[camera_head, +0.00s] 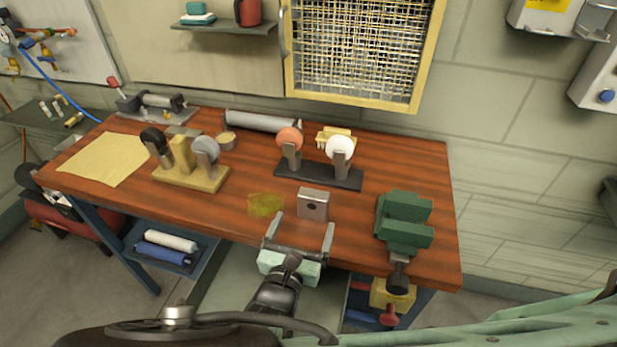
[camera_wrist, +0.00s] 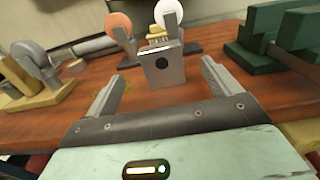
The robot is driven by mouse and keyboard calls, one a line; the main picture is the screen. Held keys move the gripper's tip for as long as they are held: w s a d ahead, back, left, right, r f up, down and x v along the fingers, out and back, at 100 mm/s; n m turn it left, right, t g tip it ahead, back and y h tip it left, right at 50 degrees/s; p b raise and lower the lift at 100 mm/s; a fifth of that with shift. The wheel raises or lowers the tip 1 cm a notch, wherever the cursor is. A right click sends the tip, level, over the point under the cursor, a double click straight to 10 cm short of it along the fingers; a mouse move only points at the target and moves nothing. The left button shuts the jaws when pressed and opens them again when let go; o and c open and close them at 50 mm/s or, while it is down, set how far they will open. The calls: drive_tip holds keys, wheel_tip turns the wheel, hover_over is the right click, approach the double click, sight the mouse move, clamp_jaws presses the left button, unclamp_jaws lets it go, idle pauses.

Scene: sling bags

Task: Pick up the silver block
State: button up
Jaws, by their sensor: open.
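The silver block (camera_head: 313,204) stands on the wooden table near its front edge. It is a small box with a dark round hole in its front face. In the wrist view the silver block (camera_wrist: 162,68) is ahead of my gripper, in line with the gap between the fingers. My gripper (camera_head: 302,228) is open and empty, at the table's front edge, just in front of the block. Its two fingers also show in the wrist view (camera_wrist: 156,88), spread wider than the block. The fingers appear apart from it.
A green vise (camera_head: 404,220) is right of the block. Behind it a dark stand (camera_head: 318,175) holds an orange disc and a white disc. A tan wooden stand (camera_head: 190,176) is to the left. A yellowish stain (camera_head: 265,204) marks the table left of the block.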

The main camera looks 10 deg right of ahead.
sight(315, 191)
drive_tip(key=b+x, duration=0.1)
drive_tip(key=x, duration=0.9)
drive_tip(key=shift+w+d+r+b, duration=0.15)
drive_tip(key=shift+w+r+b, duration=0.05)
drive_tip(key=shift+w+b, duration=0.15)
drive_tip(key=c, duration=1.3)
